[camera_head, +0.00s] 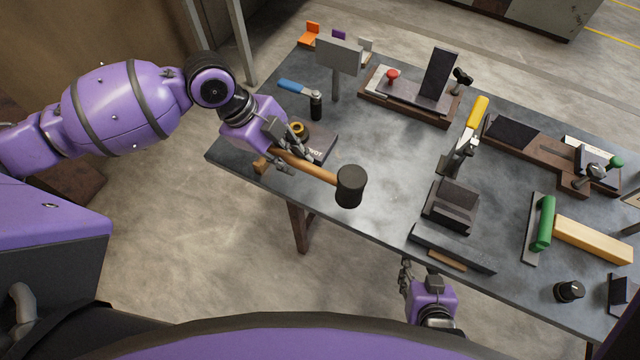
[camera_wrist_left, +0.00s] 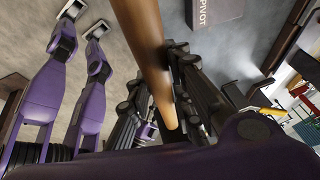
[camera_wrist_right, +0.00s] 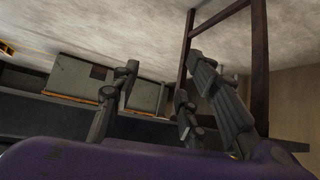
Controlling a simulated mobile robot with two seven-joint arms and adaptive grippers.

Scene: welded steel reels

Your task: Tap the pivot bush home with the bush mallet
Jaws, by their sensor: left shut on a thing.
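The bush mallet has a dark cylindrical head (camera_head: 349,187) and a wooden handle (camera_head: 318,173). My left gripper (camera_head: 283,155) is shut on the handle, which also crosses the left wrist view (camera_wrist_left: 150,50). The mallet head is held to the right of the gripper, over the table's front edge. A brass-coloured ring, apparently the pivot bush (camera_head: 298,128), shows at a dark block marked PIVOT (camera_head: 322,143), just behind my left gripper. The gripper partly hides this block; how deep the bush sits is unclear. My right gripper (camera_head: 419,272) is open and empty beyond the table's front edge.
A blue-handled tool (camera_head: 296,88) and an upright grey plate (camera_head: 338,54) stand behind the block. Dark fixtures (camera_head: 452,204), a yellow-handled clamp (camera_head: 470,125) and a green-handled piece (camera_head: 545,222) occupy the right. The table's middle (camera_head: 385,150) is clear.

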